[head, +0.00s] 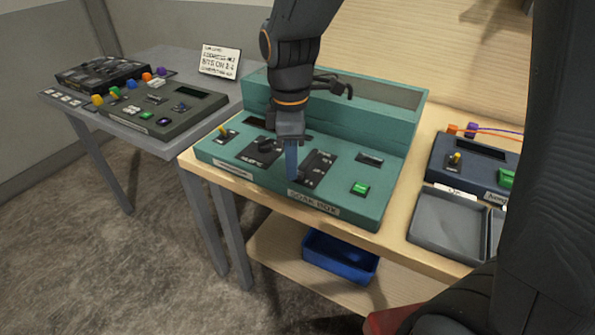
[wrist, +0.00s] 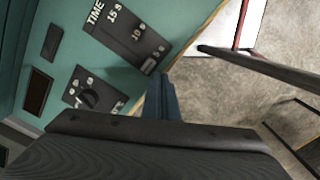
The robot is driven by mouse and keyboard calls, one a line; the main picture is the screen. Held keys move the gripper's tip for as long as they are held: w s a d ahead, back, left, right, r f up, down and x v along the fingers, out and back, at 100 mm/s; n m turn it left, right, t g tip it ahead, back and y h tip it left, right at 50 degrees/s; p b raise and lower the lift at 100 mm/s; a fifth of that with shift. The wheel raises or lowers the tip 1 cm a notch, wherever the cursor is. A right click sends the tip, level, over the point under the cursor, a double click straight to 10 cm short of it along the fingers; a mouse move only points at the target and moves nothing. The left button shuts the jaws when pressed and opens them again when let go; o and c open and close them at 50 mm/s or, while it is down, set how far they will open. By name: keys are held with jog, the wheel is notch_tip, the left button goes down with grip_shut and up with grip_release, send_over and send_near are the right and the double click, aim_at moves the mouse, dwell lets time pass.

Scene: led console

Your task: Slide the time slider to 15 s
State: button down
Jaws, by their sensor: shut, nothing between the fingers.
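The teal console (head: 230,157), labelled SOAK BOX, stands on the wooden bench. Its dark time slider panel (head: 319,165) also shows in the wrist view (wrist: 125,35), with marks for 15 s, 10 s and 5 s. A small pale-edged piece (wrist: 149,65) at the 5 s end looks like the slider knob. My gripper (head: 292,178) is shut and empty, pointing down at the near end of the panel. In the wrist view its blue fingers (wrist: 162,82) are close to that piece; I cannot tell whether they touch it.
A black knob (head: 265,145), a yellow-tipped switch (head: 222,129) and a green button (head: 360,188) are on the same console. The raised back part of the console stands behind my gripper. A grey tray (head: 447,235) lies to the right, and a blue bin (head: 340,260) is on the shelf below.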

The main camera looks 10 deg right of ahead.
aim_at(310, 162)
jog(key=shift+f+b, duration=0.45)
jog(key=shift+f, duration=0.55)
jog(key=shift+w+d+p, duration=0.15)
jog(key=shift+w+d, duration=0.75)
jog(key=shift+w, duration=0.3)
jog(key=shift+w+d+p, duration=0.15)
jog(key=shift+w+d, duration=0.8)
jog(key=shift+w, duration=0.2)
jog(key=shift+w+d+p, duration=0.15)
jog(key=shift+w+d, duration=0.75)
jog(key=shift+w, duration=0.3)
dwell(1.1)
jog(key=shift+s+r, duration=0.1)
jog(key=shift+r, duration=0.05)
jog(key=shift+s+a+r+p, duration=0.35)
jog(key=shift+s+r+p, duration=0.05)
jog(key=shift+p, duration=0.3)
notch_tip(310, 162, up, 7)
jog(key=p, duration=0.6)
dwell(0.4)
